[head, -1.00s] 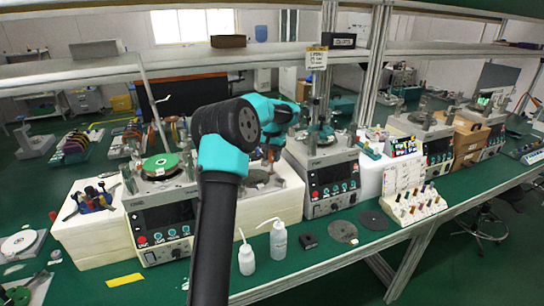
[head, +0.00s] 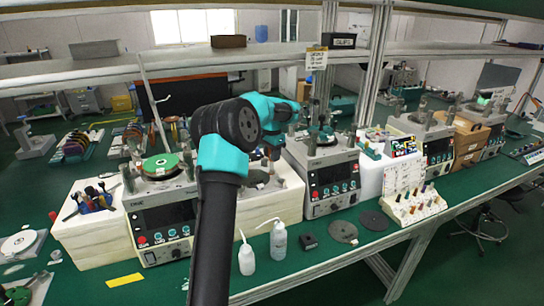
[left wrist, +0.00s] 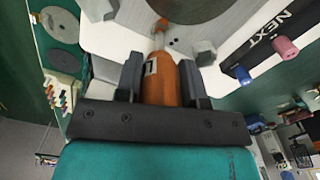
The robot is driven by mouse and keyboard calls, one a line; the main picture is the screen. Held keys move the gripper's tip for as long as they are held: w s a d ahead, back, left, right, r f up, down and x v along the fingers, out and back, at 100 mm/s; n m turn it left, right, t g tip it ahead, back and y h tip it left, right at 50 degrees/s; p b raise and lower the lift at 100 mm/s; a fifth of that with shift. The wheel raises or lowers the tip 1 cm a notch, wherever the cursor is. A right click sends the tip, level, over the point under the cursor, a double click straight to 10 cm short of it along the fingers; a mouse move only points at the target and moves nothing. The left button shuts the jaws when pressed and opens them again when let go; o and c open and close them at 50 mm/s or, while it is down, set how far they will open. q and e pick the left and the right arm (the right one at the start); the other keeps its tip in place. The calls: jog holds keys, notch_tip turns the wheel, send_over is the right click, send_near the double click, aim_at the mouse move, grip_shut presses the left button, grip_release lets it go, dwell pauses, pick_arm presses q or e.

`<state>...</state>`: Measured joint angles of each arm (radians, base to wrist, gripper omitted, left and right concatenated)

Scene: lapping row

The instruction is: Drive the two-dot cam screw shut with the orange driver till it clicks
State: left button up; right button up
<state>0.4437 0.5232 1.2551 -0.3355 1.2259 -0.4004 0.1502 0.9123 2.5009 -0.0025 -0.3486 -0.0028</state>
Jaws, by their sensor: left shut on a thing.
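My left gripper (left wrist: 161,62) is shut on the orange driver (left wrist: 162,85), with one dark finger on each side of its handle. The handle carries a small pale label with a dark mark. The driver's shank points away from the gripper, and its end is at a small orange-brown piece (left wrist: 161,23) on a pale surface. Small dark dots (left wrist: 173,42) show beside the shank. I cannot tell whether the tip sits in the two-dot cam screw. My right gripper is not in view.
A grey-brown disc (left wrist: 184,8) lies just beyond the driver. In the head view, lapping machines (head: 330,178) line the green bench, with two white bottles (head: 278,241) in front.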

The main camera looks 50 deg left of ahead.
pick_arm(q)
jog(key=shift+r, duration=1.9)
